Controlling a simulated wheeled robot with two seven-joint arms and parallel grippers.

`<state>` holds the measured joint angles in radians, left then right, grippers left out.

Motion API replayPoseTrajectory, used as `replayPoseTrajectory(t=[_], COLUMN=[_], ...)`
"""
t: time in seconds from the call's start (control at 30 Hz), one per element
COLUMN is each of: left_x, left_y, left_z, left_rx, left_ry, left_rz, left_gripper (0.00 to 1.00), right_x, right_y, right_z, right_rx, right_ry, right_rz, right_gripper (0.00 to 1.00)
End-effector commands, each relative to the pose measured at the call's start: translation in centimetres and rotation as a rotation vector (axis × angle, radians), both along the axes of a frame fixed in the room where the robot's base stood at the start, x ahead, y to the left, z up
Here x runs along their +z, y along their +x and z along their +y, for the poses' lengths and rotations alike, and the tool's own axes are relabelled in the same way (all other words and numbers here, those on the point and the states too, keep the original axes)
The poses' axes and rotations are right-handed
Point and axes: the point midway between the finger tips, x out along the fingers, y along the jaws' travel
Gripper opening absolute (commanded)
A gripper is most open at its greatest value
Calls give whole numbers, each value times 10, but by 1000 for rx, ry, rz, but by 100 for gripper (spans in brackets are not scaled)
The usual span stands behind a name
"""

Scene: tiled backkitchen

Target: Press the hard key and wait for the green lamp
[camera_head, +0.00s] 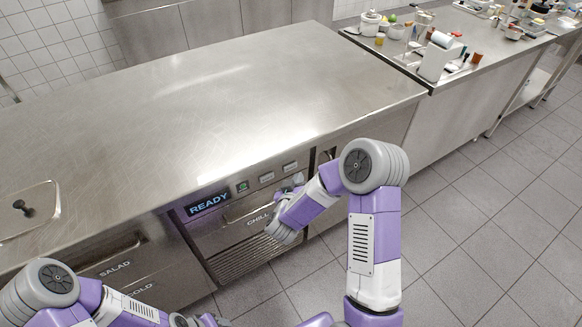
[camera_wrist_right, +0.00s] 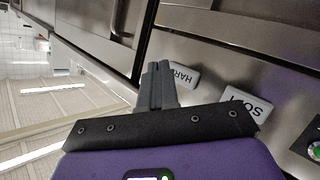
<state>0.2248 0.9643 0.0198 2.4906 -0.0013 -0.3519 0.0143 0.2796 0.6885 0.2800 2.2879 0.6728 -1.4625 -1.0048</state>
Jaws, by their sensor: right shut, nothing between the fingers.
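The hard key (camera_wrist_right: 183,75) is a pale key marked HARD on the steel front panel; it also shows in the head view (camera_head: 290,167). My right gripper (camera_wrist_right: 155,68) is shut and empty. Its fingertips are right at the hard key, overlapping its edge in the wrist view; I cannot tell whether they touch it. In the head view the right gripper (camera_head: 298,178) is partly hidden by its own wrist. A small round green light (camera_wrist_right: 314,150) glows on a dark button, also in the head view (camera_head: 242,186).
The soft key (camera_wrist_right: 245,108) sits between the hard key and the green-lit button. A display (camera_head: 209,203) reads READY in blue. Drawer fronts lie below. The steel worktop (camera_head: 200,110) above is mostly clear, with a lidded well (camera_head: 45,200) at left.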

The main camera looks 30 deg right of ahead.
Motion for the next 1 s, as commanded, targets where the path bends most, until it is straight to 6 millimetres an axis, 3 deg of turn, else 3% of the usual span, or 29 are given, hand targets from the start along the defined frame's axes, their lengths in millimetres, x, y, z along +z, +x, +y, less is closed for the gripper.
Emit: replayPoseTrajectory(t=[0.23, 1.0], left_x=[1, 1], left_y=[0, 0], left_z=[0, 0], left_rx=[0, 0], left_ry=[0, 0], left_rz=[0, 0], left_gripper=[54, 54], right_x=[0, 0], right_y=[12, 12], right_z=[1, 1], right_rx=[0, 2], right_ry=[-1, -1], right_rz=[1, 0], right_gripper=[0, 0])
